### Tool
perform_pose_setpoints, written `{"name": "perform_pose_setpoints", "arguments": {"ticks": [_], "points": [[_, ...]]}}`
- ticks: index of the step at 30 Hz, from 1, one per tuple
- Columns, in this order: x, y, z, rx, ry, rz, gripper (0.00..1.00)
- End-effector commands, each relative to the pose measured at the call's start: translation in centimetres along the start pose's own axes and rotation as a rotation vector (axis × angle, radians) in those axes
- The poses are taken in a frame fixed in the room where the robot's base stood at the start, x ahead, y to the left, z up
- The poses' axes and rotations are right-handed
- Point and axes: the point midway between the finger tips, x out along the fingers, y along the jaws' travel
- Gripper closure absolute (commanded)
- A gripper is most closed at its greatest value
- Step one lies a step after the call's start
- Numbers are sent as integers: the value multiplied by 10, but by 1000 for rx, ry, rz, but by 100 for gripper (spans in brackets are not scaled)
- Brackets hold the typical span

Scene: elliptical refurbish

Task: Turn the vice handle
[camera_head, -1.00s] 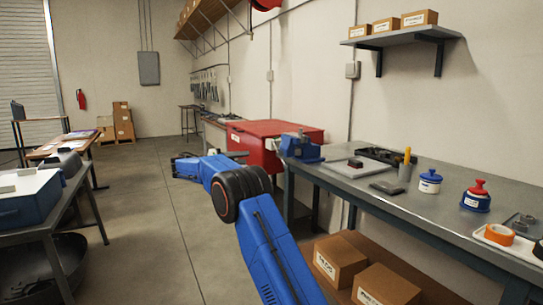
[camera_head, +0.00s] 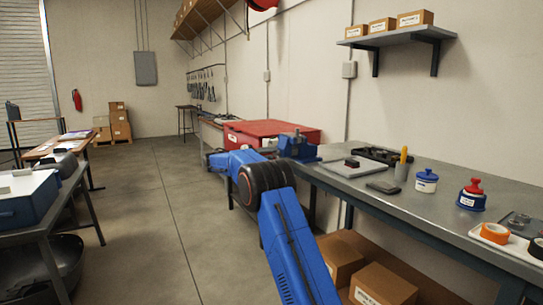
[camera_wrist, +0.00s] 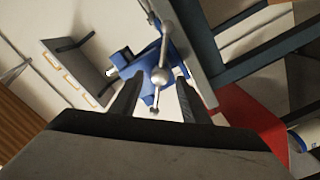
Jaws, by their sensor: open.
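The blue vice (camera_head: 297,146) stands on the left end of the grey workbench in the head view. In the wrist view the vice (camera_wrist: 133,64) shows beyond my fingers, with its metal handle (camera_wrist: 160,76), a thin bar with a round hub and small ball ends. My gripper (camera_wrist: 160,78) is open, one dark finger on each side of the handle's lower half as seen in the picture. I cannot tell how far the handle lies from the fingertips, and no contact shows. In the head view my gripper is mostly hidden behind my arm.
The workbench (camera_head: 440,205) runs along the right, with a blue-lidded jar (camera_head: 426,181), a red-topped container (camera_head: 472,194) and orange tape (camera_head: 494,233) on it. A red chest (camera_head: 262,131) stands behind the vice. Boxes (camera_head: 382,286) sit beneath.

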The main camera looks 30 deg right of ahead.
Motion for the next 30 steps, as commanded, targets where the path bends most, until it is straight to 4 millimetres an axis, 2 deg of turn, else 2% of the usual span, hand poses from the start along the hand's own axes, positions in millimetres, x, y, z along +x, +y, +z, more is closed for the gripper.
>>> {"name": "perform_pose_setpoints", "arguments": {"ticks": [6,15,20,21,30], "points": [[15,0,0,0,0,0,58],[16,0,0,0,0,0,58],[16,0,0,0,0,0,97],[16,0,0,0,0,0,100],[16,0,0,24,0,-1,100]]}}
